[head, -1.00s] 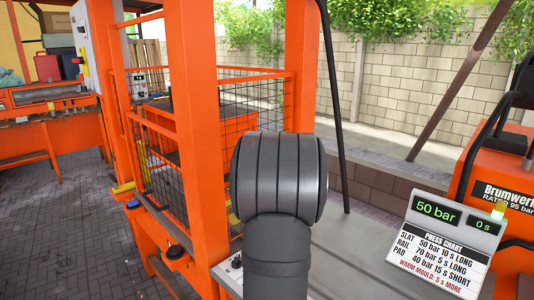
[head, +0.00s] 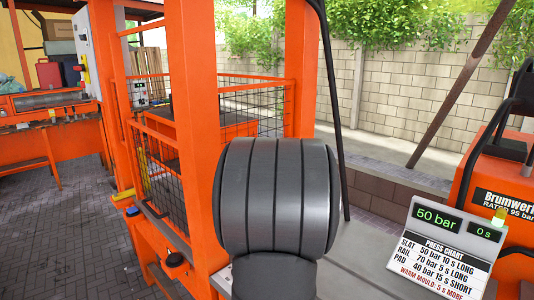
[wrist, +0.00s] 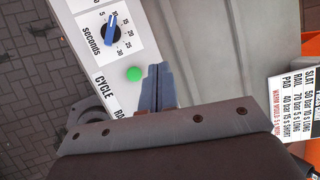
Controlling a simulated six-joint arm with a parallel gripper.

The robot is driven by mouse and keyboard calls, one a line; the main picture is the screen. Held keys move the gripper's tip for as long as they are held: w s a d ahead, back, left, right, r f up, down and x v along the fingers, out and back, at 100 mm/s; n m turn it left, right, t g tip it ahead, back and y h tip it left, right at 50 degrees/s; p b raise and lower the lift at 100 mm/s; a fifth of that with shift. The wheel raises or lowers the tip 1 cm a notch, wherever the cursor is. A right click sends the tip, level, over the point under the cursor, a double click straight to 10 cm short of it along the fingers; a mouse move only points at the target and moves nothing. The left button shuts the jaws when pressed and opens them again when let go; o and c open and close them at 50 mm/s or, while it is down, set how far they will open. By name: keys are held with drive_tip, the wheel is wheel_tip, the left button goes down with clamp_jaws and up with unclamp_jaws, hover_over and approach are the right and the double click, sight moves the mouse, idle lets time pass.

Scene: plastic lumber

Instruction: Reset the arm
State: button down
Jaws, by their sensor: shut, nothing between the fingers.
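My gripper (wrist: 158,86) shows in the wrist view with its two blue-grey fingers together, shut and empty. It is above a grey surface, next to the white control panel (wrist: 95,40). The panel has a blue-pointer seconds dial (wrist: 111,30) and a green button (wrist: 134,74) just left of the fingertips. In the head view my dark grey arm joint covers the middle, and the gripper is hidden behind it. Whether the fingers touch anything cannot be told.
An orange press frame with a mesh cage (head: 160,165) stands left of my arm. At right are a press chart (head: 447,252), a display reading 50 bar and 0 s (head: 452,226), and an orange machine (head: 500,170). A block wall (head: 400,110) is behind.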

drive_tip(key=shift+r+g, duration=3.2)
drive_tip(key=shift+r, duration=2.25)
wheel_tip(320, 180, down, 7)
drive_tip(key=shift+s+a+n+y, duration=0.3)
drive_tip(key=shift+s, duration=0.15)
